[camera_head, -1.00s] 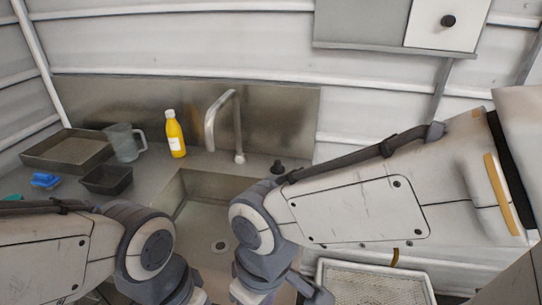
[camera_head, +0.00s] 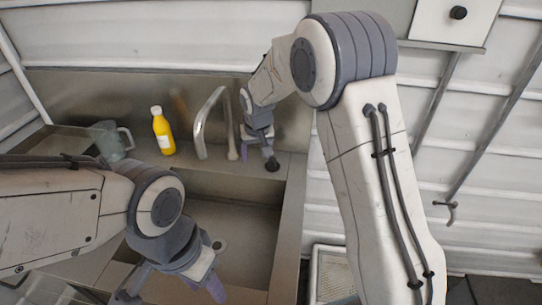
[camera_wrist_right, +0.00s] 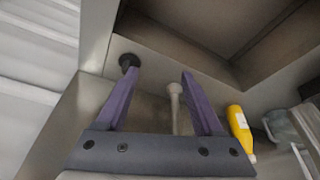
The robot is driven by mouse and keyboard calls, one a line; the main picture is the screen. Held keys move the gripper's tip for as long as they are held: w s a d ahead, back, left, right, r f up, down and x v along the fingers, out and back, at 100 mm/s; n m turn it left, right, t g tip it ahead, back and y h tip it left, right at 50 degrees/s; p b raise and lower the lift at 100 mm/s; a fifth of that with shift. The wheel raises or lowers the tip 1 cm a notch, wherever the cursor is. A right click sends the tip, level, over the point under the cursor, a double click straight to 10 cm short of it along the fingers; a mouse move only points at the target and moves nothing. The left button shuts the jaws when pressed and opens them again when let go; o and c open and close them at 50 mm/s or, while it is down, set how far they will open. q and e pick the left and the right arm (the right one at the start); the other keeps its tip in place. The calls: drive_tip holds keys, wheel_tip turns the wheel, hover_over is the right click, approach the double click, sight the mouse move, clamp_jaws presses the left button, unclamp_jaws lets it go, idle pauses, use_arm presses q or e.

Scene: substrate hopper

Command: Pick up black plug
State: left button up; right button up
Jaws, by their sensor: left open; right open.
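The black plug (camera_head: 272,165) stands on the counter at the back right corner of the sink, right of the tap. In the right wrist view the plug (camera_wrist_right: 129,60) shows just beyond the tip of the left-hand finger. My right gripper (camera_head: 257,154) is open and empty close to the plug, between it and the tap; it also shows in the right wrist view (camera_wrist_right: 160,73). The plug is not between its fingers, and I cannot tell whether a finger touches it. My left gripper (camera_head: 172,292) is open and empty at the front left of the sink.
The metal tap (camera_head: 199,130) stands behind the sink (camera_head: 250,235), close to my right gripper. A yellow bottle (camera_head: 162,135), a clear jug (camera_head: 109,147) and a tray (camera_head: 45,140) stand to the left. The metal back wall is close behind.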

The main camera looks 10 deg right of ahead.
drive_tip(key=m+p, duration=0.1)
drive_tip(key=m, duration=0.1)
approach(272, 159)
drive_tip(key=shift+t+h, duration=0.4)
drive_tip(key=p+x, duration=0.1)
drive_tip(key=x, duration=0.3)
drive_tip(key=shift+d+f, duration=0.1)
drive_tip(key=shift+f, duration=0.1)
drive_tip(key=p+x, duration=0.3)
drive_tip(key=x, duration=0.2)
drive_tip(key=shift+s+a, duration=0.15)
drive_tip(key=shift+a, duration=0.15)
drive_tip(key=shift+f, duration=0.45)
clamp_jaws()
